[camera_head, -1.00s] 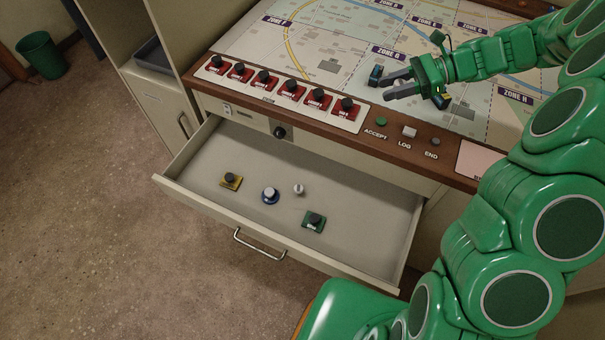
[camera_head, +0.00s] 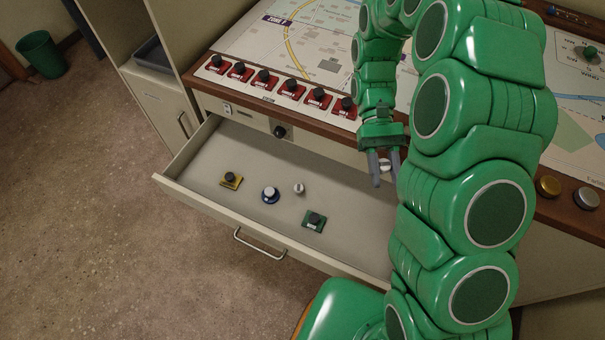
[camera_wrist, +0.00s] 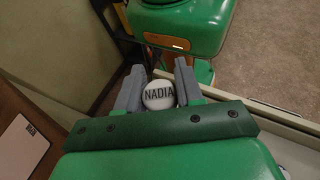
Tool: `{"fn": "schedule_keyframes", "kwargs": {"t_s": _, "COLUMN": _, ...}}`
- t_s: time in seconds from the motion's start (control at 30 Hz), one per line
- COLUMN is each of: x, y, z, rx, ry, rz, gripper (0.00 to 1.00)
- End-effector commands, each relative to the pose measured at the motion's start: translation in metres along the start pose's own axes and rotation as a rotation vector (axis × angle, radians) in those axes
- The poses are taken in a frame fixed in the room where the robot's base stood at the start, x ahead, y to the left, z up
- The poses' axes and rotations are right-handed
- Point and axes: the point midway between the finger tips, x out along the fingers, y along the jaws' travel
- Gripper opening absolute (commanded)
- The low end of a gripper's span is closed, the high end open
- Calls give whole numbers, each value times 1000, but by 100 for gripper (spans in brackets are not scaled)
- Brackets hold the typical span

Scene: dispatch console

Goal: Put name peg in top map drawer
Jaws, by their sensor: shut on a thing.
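The name peg (camera_wrist: 158,95), white with a round top that reads NADIA, sits between my gripper's two grey fingers in the wrist view. It shows in the head view as a small white piece (camera_head: 386,165). My gripper (camera_head: 384,168) is shut on it and points down in front of the console edge. In the head view it overlaps the right part of the open drawer (camera_head: 335,185); I cannot tell its exact height.
The console top bears a map (camera_head: 320,40) and a row of red-based knobs (camera_head: 291,90) along its front edge. The drawer's handle (camera_head: 258,244) faces outward. My arm hides the drawer's right end. The drawer floor is bare around the pieces.

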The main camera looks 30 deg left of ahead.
Motion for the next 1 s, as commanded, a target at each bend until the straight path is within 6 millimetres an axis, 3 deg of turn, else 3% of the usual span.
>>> {"fn": "schedule_keyframes", "kwargs": {"t_s": 0.37, "x": 5, "y": 30, "z": 27, "rx": -240, "ry": -3, "rz": 583, "gripper": 8}}
{"fn": "schedule_keyframes", "kwargs": {"t_s": 0.7, "x": -22, "y": 45, "z": 48, "rx": -413, "ry": 4, "rz": 1003, "gripper": 8}}
{"fn": "schedule_keyframes", "kwargs": {"t_s": 1.0, "x": -52, "y": 45, "z": 64, "rx": -543, "ry": 2, "rz": 1314, "gripper": 8}}
